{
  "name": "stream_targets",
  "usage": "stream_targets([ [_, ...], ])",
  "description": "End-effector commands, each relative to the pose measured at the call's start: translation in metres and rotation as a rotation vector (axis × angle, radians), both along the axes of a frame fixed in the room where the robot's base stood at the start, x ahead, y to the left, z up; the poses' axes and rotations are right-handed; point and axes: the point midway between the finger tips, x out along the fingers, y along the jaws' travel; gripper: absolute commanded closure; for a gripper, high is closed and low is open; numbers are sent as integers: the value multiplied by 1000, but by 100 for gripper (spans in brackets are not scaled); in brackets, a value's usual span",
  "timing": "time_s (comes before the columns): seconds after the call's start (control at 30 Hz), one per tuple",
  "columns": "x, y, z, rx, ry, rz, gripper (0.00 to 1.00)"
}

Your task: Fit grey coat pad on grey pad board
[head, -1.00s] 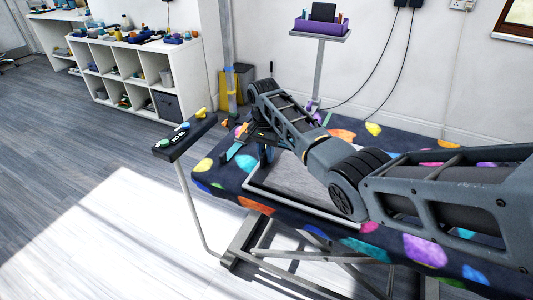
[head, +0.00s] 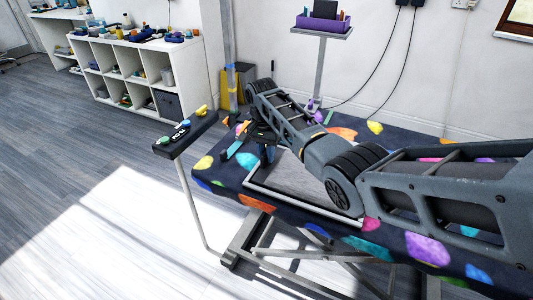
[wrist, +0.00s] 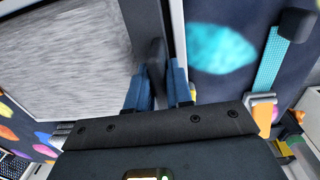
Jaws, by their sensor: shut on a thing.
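The grey coat pad (wrist: 70,50) is a furry grey sheet, seen close up at the left of the wrist view and partly behind my arm in the head view (head: 290,177). A dark upright piece (wrist: 157,62) stands at its right edge. My gripper (wrist: 160,90) is shut on this piece, with a blue finger on each side. In the head view my gripper (head: 266,152) is low over the table's far left part. The grey pad board shows as a pale frame (head: 252,186) around the pad. I cannot tell whether the pad is seated in it.
A dark table cover with coloured spots (head: 425,249) lies under the board. A small side shelf (head: 185,136) with coloured buttons stands at the left. A turquoise strip with an orange clip (wrist: 268,65) lies right of my gripper. Floor is clear at left.

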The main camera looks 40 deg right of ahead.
Motion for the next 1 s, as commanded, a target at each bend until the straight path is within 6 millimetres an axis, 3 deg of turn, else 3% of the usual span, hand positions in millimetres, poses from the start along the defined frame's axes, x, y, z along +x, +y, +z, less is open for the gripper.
stream_targets([
  [0.07,0,0,1,-1,0,0,100],
  [0.1,0,0,1,-1,0,0,78],
  [0.4,0,0,0,-1,0,0,50],
  [0.7,1,0,4,-1,-1,0,50],
  [1.0,4,1,48,-2,-4,1,50],
])
